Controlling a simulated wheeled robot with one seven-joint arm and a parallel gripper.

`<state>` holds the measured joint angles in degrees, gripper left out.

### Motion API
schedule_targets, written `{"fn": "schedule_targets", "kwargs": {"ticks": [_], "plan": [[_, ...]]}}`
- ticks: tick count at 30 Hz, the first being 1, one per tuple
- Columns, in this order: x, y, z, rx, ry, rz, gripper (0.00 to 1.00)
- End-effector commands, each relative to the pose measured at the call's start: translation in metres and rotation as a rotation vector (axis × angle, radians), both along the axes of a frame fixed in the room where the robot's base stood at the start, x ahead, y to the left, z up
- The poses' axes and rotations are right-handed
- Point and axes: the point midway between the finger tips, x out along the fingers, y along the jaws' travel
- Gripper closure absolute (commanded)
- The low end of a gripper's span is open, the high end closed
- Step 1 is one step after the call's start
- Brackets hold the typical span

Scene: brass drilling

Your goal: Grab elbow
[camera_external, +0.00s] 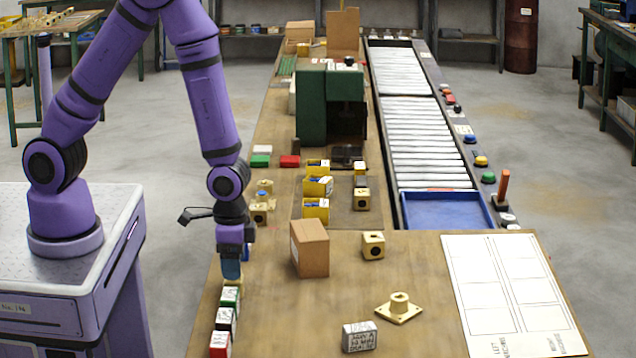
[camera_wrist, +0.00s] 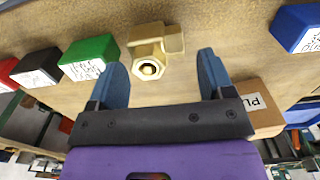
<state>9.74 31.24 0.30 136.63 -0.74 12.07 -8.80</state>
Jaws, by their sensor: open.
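A brass elbow (camera_wrist: 150,48) lies on the wooden bench top in the wrist view, its round open end facing the camera. My gripper (camera_wrist: 162,62) is open, with one blue finger on each side of the elbow and visible gaps to both. The elbow sits around the level of the fingertips, slightly nearer the left finger. In the external view my gripper (camera_external: 231,270) points down, low over the left edge of the bench. There the elbow is mostly or wholly hidden by the gripper.
Green (camera_wrist: 88,56), black (camera_wrist: 38,68) and red (camera_wrist: 6,70) blocks stand in a row beside the gripper. A blue block (camera_wrist: 297,27) is on the other side. A cardboard box (camera_external: 309,249) stands to the right. Other brass pieces (camera_external: 373,245) (camera_external: 399,308) lie farther right.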

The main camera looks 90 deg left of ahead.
Motion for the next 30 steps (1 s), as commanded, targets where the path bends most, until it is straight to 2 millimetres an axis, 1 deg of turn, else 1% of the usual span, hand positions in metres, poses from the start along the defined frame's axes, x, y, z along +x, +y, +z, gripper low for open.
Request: {"fn": "schedule_targets", "kwargs": {"ticks": [6, 12, 21, 22, 23, 24, 26, 27, 29, 30], "plan": [[-0.001, -0.003, -0.027, 0.001, 0.005, 0.0, 0.26], [0.0, -0.003, -0.045, 0.0, 0.003, 0.0, 0.26], [0.0, -0.003, -0.048, 0.0, 0.001, 0.0, 0.26], [0.0, -0.003, -0.048, 0.0, 0.001, 0.0, 0.28], [0.0, -0.003, -0.048, 0.0, 0.001, 0.0, 0.35], [0.0, -0.003, -0.048, 0.0, 0.001, 0.0, 0.44], [0.0, -0.003, -0.048, 0.0, 0.001, 0.0, 0.58], [0.0, -0.003, -0.048, 0.0, 0.001, 0.0, 0.67], [0.0, -0.003, -0.048, 0.0, 0.001, 0.0, 0.81], [0.0, -0.003, -0.048, 0.0, 0.0, 0.0, 0.81]]}}
